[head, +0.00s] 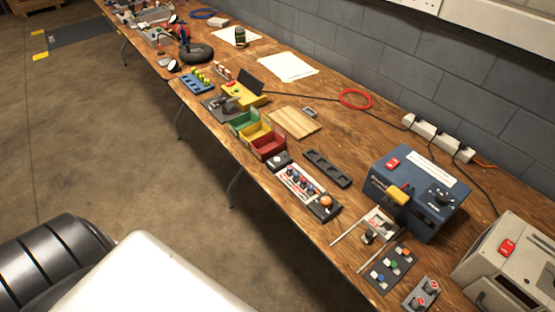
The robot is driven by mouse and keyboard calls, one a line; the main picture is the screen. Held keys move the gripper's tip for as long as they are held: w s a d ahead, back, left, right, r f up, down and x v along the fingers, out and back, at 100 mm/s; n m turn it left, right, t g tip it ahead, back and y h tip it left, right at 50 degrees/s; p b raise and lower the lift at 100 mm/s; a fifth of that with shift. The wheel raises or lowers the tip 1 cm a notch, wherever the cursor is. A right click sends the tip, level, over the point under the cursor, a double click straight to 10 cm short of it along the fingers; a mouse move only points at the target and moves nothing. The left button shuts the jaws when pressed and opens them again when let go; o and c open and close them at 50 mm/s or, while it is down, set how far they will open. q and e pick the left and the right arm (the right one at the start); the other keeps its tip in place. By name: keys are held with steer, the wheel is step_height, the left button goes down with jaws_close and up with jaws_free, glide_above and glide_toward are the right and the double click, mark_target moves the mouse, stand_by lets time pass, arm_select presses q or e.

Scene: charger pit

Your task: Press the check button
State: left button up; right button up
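No button in view has a readable "check" label, so I cannot tell which one is the check button. An orange dome button (326,201) sits on a small black box at the near end of a strip of coloured knobs (299,182). A dark box with a pale round top (280,160) stands at the strip's far end. A yellow device (246,94) with a tilted dark screen (251,81) stands farther back and has a small red part. Neither of my grippers is in view.
A long wooden bench (345,215) runs along a grey block wall. Green, yellow and red bins (268,146) stand mid-bench. A blue box (415,190) with a yellow handle and a grey box (512,262) stand at right. The concrete floor (110,130) left of the bench is open.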

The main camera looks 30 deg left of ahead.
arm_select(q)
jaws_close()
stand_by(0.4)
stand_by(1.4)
